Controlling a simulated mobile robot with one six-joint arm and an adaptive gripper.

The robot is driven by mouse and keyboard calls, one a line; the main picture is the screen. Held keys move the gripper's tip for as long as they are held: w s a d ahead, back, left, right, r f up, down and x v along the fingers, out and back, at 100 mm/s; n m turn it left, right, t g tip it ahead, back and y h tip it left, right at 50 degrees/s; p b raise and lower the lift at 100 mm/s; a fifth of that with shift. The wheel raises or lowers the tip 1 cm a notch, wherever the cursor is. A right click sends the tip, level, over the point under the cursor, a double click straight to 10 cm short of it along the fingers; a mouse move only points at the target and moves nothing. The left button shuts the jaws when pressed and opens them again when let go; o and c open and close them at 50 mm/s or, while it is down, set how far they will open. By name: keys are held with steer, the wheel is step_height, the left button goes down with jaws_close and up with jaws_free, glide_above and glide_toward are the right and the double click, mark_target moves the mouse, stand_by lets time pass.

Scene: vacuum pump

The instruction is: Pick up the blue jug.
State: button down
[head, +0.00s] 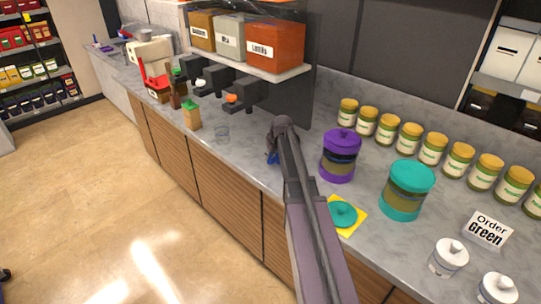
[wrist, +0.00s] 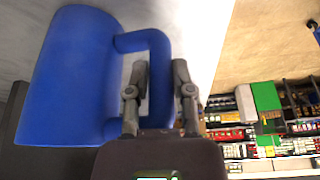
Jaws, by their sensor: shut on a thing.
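The blue jug (wrist: 68,80) fills the left of the wrist view, its handle reaching right toward my gripper (wrist: 159,68). My gripper's two fingers lie on either side of the handle's upright bar and are shut on it. In the head view only a small blue piece of the jug (head: 272,158) shows beside the end of my arm, over the counter. My arm hides the rest of the jug and the fingers there. I cannot tell whether the jug touches the counter.
The grey counter (head: 240,165) carries a purple canister (head: 340,155), a teal canister (head: 406,190), and a teal lid (head: 343,214) on a yellow square. Several yellow-lidded jars line the back.

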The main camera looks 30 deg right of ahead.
steer(key=shift+r+p, duration=1.5)
steer(key=shift+r, duration=0.2)
steer(key=s+a, duration=0.1)
steer(key=s, duration=1.5)
steer(key=shift+a+r+p, duration=0.35)
steer(key=shift+r+p, duration=0.1)
steer(key=shift+r, duration=0.1)
step_height(320, 180, up, 7)
steer(key=p, duration=0.7)
